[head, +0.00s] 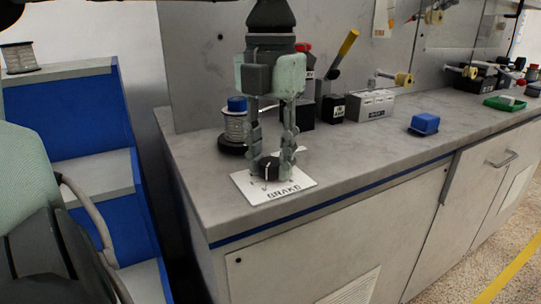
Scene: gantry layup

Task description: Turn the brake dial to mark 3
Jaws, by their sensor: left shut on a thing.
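The brake dial (267,170) is a small dark knob with a light pointer line, on a white plate (299,187) lettered "BRAKE" at the near left corner of the counter. My left gripper (271,163) comes down from above, with its fingers on either side of the knob, shut on it. The plate's marks are partly hidden by the knob and fingers, and I cannot read which mark the pointer faces. My right gripper does not show.
Behind the gripper stand a wire spool with a blue top (236,125), a yellow-handled lever (343,52) and a grey box (370,105). A blue box (425,123) and a green tray (504,103) lie farther right. The counter's front middle is clear. Blue-sided steps (75,112) stand left.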

